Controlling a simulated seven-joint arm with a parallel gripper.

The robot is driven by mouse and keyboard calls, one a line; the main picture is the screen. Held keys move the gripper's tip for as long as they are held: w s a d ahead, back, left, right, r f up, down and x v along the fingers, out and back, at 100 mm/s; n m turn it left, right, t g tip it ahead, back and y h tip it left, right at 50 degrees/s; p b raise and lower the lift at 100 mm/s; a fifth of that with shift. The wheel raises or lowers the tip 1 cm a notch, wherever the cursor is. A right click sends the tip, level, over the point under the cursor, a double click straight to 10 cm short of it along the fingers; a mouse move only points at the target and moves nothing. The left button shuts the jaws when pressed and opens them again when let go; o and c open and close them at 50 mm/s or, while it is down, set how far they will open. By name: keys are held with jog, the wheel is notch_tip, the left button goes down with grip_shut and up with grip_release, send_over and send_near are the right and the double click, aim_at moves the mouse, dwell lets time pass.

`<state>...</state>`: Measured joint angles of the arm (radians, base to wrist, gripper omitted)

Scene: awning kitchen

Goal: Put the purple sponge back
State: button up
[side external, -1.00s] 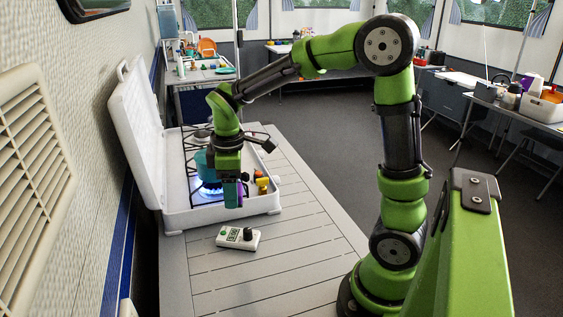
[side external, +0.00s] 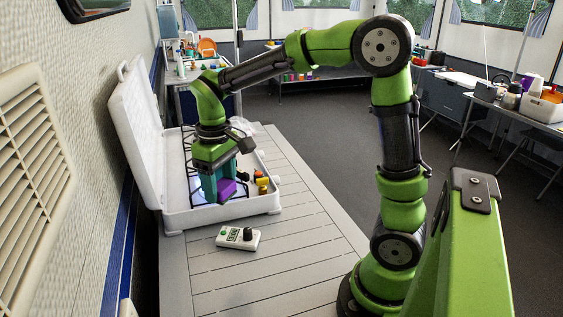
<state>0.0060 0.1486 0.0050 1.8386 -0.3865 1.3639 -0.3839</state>
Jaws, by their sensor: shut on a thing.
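The purple sponge (side external: 227,188) is held between the teal fingers of my gripper (side external: 225,196), which is shut on it. The sponge's broad face is turned toward the camera. I cannot tell whether it touches the stove or hangs just above it. The teal pot and most of the burner are hidden behind my gripper and wrist.
The stove's lid (side external: 138,130) stands open on the left. Yellow and red-orange knobs (side external: 262,185) are at the stove's right edge. The slatted tabletop (side external: 295,255) is clear to the right.

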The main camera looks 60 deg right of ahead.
jog(key=s+d+f+m, duration=0.1)
jog(key=s+d+f, duration=0.2)
jog(key=d, duration=0.3)
jog(key=n, duration=0.1)
send_over(276, 233)
notch_tip(276, 233, down, 10)
jog(key=shift+a+f, duration=0.1)
jog(key=shift+f, duration=2.3)
jog(key=shift+f, duration=0.1)
jog(key=o, duration=1)
